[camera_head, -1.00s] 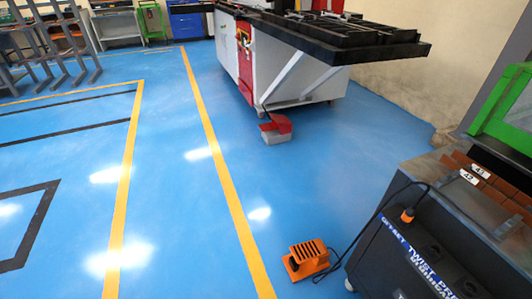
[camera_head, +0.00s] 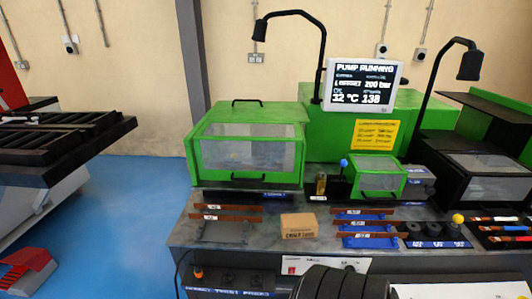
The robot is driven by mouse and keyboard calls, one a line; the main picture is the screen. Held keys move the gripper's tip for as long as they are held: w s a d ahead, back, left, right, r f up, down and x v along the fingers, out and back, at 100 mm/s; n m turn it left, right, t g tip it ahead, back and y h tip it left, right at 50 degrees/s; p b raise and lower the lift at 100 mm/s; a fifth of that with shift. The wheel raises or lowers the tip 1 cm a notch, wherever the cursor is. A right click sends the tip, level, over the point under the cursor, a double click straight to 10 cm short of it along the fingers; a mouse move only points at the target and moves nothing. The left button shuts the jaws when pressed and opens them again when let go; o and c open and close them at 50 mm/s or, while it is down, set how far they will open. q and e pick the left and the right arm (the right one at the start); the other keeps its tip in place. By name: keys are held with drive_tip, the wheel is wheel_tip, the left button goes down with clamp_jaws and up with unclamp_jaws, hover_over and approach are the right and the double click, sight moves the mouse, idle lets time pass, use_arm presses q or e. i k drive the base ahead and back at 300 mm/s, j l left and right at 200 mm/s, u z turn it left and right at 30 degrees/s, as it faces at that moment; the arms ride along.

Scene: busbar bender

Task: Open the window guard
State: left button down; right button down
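A large green guard with a clear window (camera_head: 248,152) stands at the left of the bench. Its window panel looks shut, with a dark handle (camera_head: 248,178) along its lower edge and another dark handle (camera_head: 247,101) on top. A smaller green guard with a clear window (camera_head: 377,180) stands to its right and also looks shut. Which of the two the task means, I cannot tell. Neither of my grippers shows in the view; dark and white parts at the bottom edge look like my own arm.
The bench (camera_head: 228,232) carries copper bars, a cardboard box (camera_head: 298,226) and blue holders (camera_head: 368,240). A screen (camera_head: 362,86) reads "PUMP RUNNING". Lamps (camera_head: 297,16) rise behind. A black-topped machine (camera_head: 60,140) stands left, with blue floor (camera_head: 135,215) between.

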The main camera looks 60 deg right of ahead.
sight(223, 175)
drive_tip(key=z, duration=1.95)
